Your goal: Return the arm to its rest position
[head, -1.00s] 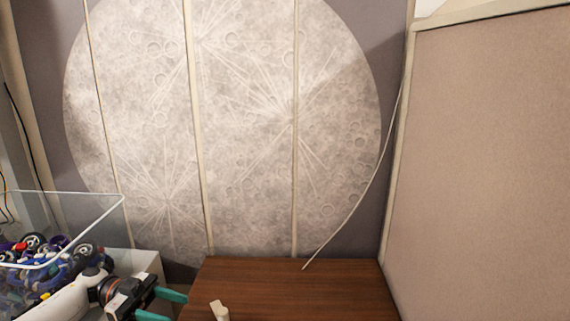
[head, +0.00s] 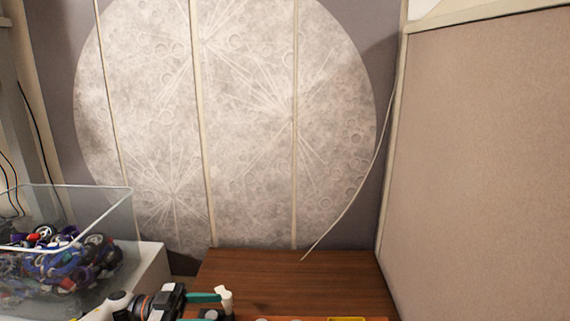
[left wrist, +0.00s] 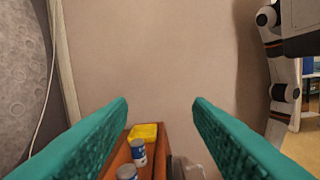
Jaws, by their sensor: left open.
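My left gripper (head: 212,306) is low in the head view, above the brown wooden table (head: 290,281). Its teal fingers point right, and a small white upright object (head: 226,296) shows at their tips; I cannot tell whether they touch it. In the left wrist view my left gripper (left wrist: 160,104) is wide open, with nothing between the fingers. That view looks toward a plain beige panel. Part of my other arm (left wrist: 283,75) shows at its right edge; its gripper is out of view.
An orange tray (left wrist: 117,158) holds blue-and-white cans (left wrist: 138,152) and a yellow item (left wrist: 143,131). A clear bin (head: 66,246) of colourful wheeled parts stands at left. A moon-painted wall (head: 245,120) and a beige panel (head: 480,150) close off the back and right.

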